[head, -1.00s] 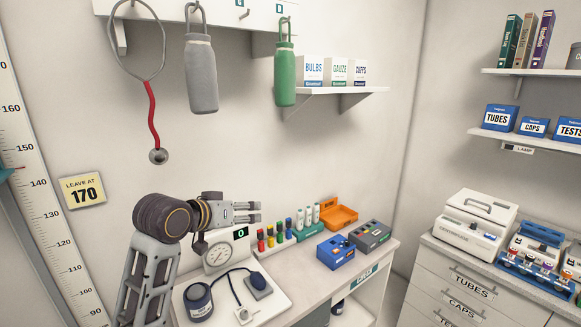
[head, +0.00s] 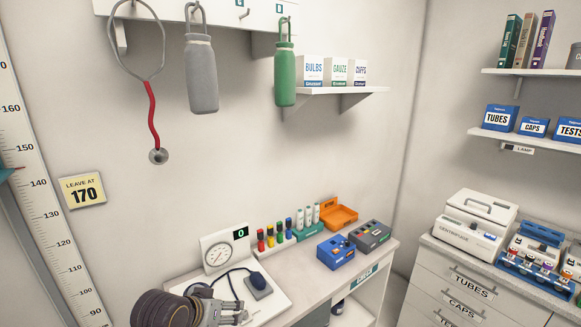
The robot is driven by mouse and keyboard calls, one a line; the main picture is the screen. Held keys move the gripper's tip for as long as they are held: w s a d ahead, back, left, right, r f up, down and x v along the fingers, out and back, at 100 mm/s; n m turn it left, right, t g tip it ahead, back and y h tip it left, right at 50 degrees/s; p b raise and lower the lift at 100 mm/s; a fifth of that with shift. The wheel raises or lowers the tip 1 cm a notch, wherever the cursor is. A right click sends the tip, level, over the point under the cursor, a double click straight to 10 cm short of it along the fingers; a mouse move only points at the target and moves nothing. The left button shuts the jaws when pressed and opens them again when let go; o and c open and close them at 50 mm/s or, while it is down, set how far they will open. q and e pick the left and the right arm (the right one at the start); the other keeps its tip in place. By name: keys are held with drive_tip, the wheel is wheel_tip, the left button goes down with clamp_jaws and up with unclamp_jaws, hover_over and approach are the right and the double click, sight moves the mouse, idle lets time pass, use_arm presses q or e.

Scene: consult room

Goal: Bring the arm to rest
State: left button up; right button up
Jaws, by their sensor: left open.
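My left gripper (head: 238,313) is low in the head view, at the bottom edge left of centre. Its fingers point right and are open, with nothing seen between them. It is in front of the white board (head: 281,305) of the blood pressure gauge (head: 219,256), and the wrist hides the board's left part. I cannot tell whether it touches the board. My right gripper is not in view.
Coloured vials (head: 270,237), a blue box (head: 336,252), a grey box (head: 370,236) and an orange tray (head: 340,216) stand further back. A stethoscope (head: 152,110) and two bottles hang above.

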use_arm(q)
drive_tip(key=s+a+f+g+y, duration=0.1)
drive_tip(key=s+a+f+g, duration=0.15)
drive_tip(key=s+f, duration=0.55)
drive_tip(key=s+a+f+g+y, duration=0.1)
drive_tip(key=s+a+f+g, duration=0.15)
drive_tip(key=s+f, duration=0.55)
drive_tip(key=s+f+b, duration=0.1)
drive_tip(key=s+f, duration=0.1)
drive_tip(key=f, duration=1.4)
drive_tip(key=s+f+b, duration=0.1)
drive_tip(key=s+f, duration=0.2)
drive_tip(key=f, duration=1.3)
drive_tip(key=s+a+f+g+b, duration=0.1)
drive_tip(key=s+a+f, duration=0.1)
drive_tip(key=s+f, duration=0.9)
drive_tip(key=s+a+f+b, duration=0.1)
drive_tip(key=s+a+f, duration=0.1)
drive_tip(key=s+f, duration=0.9)
drive_tip(key=shift+s+f+m+g+y, duration=0.25)
drive_tip(key=shift+f+m+g+y, duration=0.05)
drive_tip(key=shift+f+m+g, duration=0.1)
